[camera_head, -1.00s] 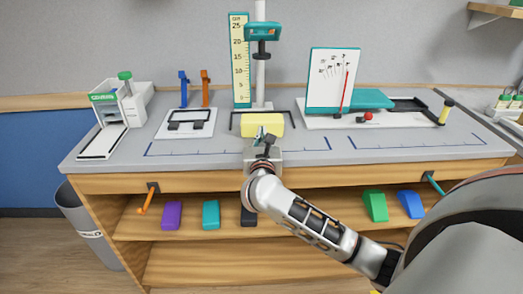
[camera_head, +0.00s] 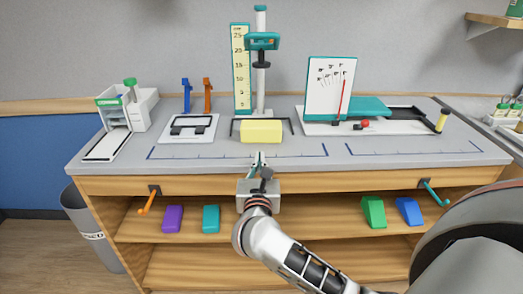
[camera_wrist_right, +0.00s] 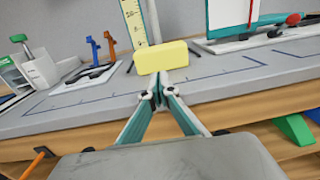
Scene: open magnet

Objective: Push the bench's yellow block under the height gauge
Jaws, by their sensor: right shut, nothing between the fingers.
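The yellow block (camera_head: 261,131) lies on the grey bench top at the front of the height gauge (camera_head: 262,66), between the gauge's dark bracket arms. The gauge has a yellow scale and a teal head raised well above the block. My right gripper (camera_head: 259,158) is shut and empty at the bench's front edge, a short gap in front of the block. In the right wrist view the block (camera_wrist_right: 160,57) stands just beyond the closed fingertips (camera_wrist_right: 160,80). My left gripper is not in view.
A white stand with a black frame (camera_head: 188,130) and a green-topped device (camera_head: 126,105) stand left of the gauge. A white board with a red pointer (camera_head: 331,88) stands right. Coloured blocks lie on the shelf below. The bench front has free room.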

